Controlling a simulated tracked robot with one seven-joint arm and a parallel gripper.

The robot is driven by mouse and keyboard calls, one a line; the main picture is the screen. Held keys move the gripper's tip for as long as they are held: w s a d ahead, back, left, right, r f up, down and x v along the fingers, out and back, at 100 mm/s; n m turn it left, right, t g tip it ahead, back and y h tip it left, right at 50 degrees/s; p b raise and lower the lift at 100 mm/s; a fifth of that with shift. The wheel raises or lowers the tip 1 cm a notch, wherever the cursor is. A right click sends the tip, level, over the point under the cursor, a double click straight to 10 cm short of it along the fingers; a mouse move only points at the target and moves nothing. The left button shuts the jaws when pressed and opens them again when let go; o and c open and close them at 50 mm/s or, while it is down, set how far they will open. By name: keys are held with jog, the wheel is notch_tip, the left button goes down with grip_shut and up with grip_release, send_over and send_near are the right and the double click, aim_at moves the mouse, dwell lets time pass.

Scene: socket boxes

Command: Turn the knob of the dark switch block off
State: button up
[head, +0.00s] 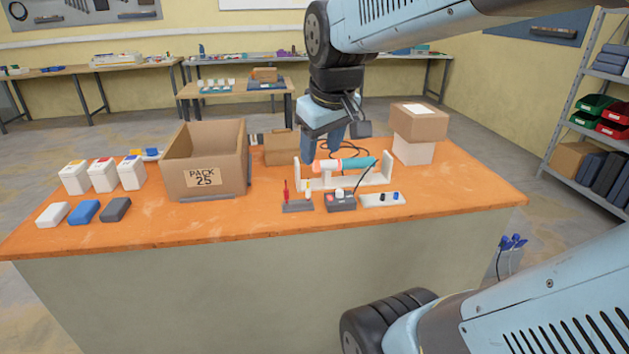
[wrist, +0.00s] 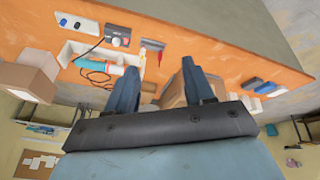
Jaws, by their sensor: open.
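The dark switch block (head: 341,203) sits near the front edge of the orange table, right of centre. It has a pale round knob (head: 340,194) on top and a red spot beside it; the knob's exact angle is too small to tell. The block also shows in the wrist view (wrist: 117,37), upper left of the fingers. My gripper (head: 322,152) is open and empty, above the table behind the block and apart from it. In the wrist view my gripper's fingers (wrist: 160,72) are spread, with nothing between them.
A white cradle (head: 375,180) with a teal and orange tool stands just behind the block. A dark holder with red and yellow tools (head: 297,205) is to its left, a white strip with two knobs (head: 383,200) to its right. An open carton (head: 205,165) stands left; stacked boxes (head: 418,125) stand right.

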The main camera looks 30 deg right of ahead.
jog(key=w+d+f+n+g, duration=0.4)
jog(key=w+d, duration=0.4)
jog(key=w, duration=0.5)
jog(key=n, duration=0.6)
send_over(339, 190)
notch_tip(339, 190, down, 8)
jog(key=f, duration=0.1)
jog(key=shift+g+y, duration=0.3)
jog(key=shift+y, duration=0.1)
notch_tip(339, 190, down, 12)
jog(key=shift+d+f, duration=0.1)
jog(key=shift+f, duration=0.15)
grip_shut()
